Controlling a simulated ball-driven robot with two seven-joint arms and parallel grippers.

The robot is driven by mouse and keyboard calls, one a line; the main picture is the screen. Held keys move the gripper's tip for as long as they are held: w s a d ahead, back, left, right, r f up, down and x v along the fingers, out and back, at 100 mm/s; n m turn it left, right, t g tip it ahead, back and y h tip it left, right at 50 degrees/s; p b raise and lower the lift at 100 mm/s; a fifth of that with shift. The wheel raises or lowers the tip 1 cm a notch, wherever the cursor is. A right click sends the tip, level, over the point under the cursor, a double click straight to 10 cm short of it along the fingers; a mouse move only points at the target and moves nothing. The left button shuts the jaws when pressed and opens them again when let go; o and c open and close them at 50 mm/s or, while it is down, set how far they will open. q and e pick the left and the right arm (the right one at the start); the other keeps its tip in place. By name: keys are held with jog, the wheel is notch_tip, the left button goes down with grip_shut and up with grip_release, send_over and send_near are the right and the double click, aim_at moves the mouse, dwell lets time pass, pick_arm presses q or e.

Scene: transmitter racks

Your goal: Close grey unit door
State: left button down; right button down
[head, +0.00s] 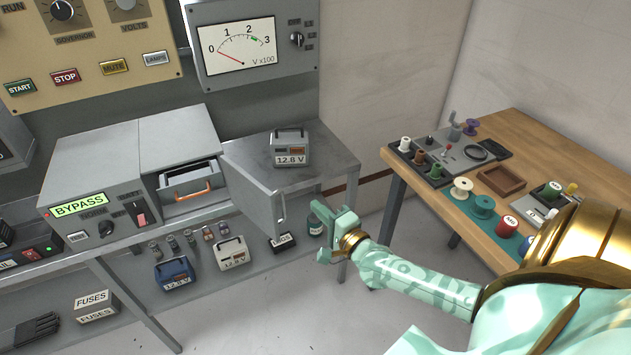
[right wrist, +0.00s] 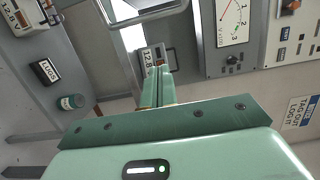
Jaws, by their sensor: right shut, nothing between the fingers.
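The grey unit (head: 95,165) stands on the metal bench at left, with a green BYPASS display on its front. Its door (head: 258,195) stands open, swung out to the right of the bay, with a vertical handle (head: 281,207) near its free edge. Inside the open bay is a tray with an orange handle (head: 190,190). My right gripper (head: 325,228) is shut and empty, just right of the door's handle side, and looks apart from it. Its closed fingers (right wrist: 158,88) also show in the right wrist view. My left gripper is not in view.
A 12.8 V battery (head: 290,148) stands on the bench behind the door. More batteries, a LUGS box (head: 282,243) and a jar (head: 316,226) sit on the lower shelf. A wooden table (head: 452,205) with spools stands at right. Clear floor lies between.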

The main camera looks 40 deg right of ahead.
jog(key=w+a, duration=0.3)
jog(key=w, duration=0.2)
jog(key=shift+w+a, duration=0.3)
jog(key=shift+w, duration=0.05)
jog(key=shift+a, duration=0.1)
